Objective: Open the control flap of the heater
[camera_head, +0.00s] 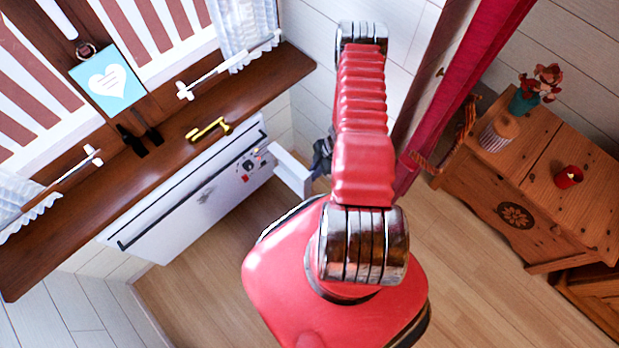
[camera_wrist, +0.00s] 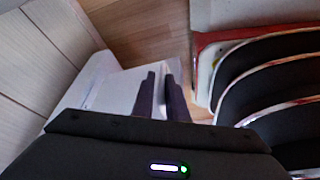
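The white heater (camera_head: 185,205) hangs below the wooden window sill. Its control flap (camera_head: 291,171) stands out from the right end of the heater, swung away from its front. Dark and red controls (camera_head: 247,168) show on the heater beside it. My gripper (camera_head: 321,156) is at the flap's outer right side, partly hidden behind my red arm. In the wrist view my gripper's two dark fingers (camera_wrist: 160,92) are close together with a narrow gap. The white flap (camera_wrist: 110,92) lies just left of them. I cannot tell whether the fingers touch it or hold anything.
The brown sill (camera_head: 100,195) runs above the heater, with a yellow-gold object (camera_head: 208,130) on it. A red curtain (camera_head: 460,85) hangs right of my arm. A wooden cabinet (camera_head: 545,190) stands at the right. The wooden floor (camera_head: 205,275) before the heater is clear.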

